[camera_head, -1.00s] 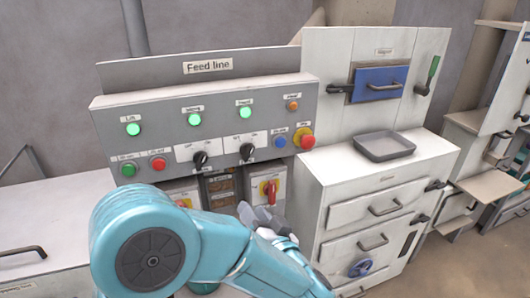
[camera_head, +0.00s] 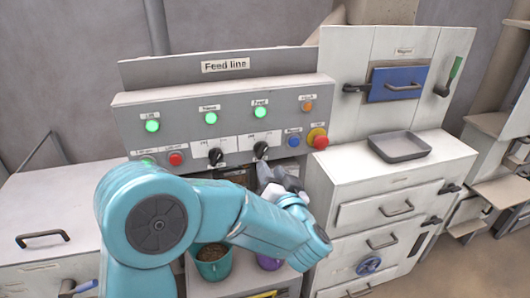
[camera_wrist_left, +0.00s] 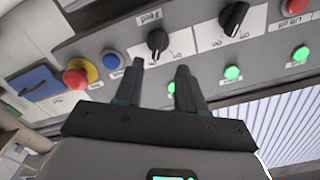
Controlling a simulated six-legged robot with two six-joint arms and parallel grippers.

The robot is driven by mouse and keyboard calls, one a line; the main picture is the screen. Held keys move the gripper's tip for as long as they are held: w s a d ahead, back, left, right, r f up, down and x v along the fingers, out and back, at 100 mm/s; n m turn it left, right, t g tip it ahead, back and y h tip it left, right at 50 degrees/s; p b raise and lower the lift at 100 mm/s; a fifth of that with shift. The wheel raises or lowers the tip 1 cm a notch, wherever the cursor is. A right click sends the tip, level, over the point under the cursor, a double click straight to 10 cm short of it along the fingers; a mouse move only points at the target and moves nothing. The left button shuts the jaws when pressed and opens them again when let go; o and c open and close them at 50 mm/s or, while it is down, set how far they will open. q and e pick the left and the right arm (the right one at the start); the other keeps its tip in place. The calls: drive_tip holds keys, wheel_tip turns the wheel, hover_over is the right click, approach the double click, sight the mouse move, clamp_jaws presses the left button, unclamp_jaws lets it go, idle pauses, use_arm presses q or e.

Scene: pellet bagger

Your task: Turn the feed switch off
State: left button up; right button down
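The feed switch (camera_head: 261,150) is a black rotary knob on the grey Feed line panel, the right one of two black knobs. In the left wrist view the feed switch (camera_wrist_left: 157,42) sits beside a "Feed" label. Its exact setting is hard to read. The green feed lamp (camera_head: 260,112) above it is lit. My left gripper (camera_head: 268,172) is just below and in front of the switch. In the left wrist view the left gripper's (camera_wrist_left: 160,72) two dark fingers are apart and empty, and the knob shows beyond the gap between their tips. My right gripper is out of view.
The other black knob (camera_head: 215,156) is to the left. A blue button (camera_head: 293,140) and a red mushroom button (camera_head: 320,142) are to the right. A grey tray (camera_head: 400,146) sits on the right cabinet. A teal cup (camera_head: 213,263) and a purple cup (camera_head: 269,262) stand below.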

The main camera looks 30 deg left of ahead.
sight(263, 153)
use_arm(q)
drive_tip(key=p+x, duration=0.1)
drive_tip(key=x, duration=0.5)
drive_tip(key=shift+w, duration=0.25)
drive_tip(key=shift+w+a, duration=0.1)
drive_tip(key=shift+a, duration=0.15)
drive_tip(key=shift+w+f, duration=0.1)
drive_tip(key=shift+w, duration=0.05)
clamp_jaws()
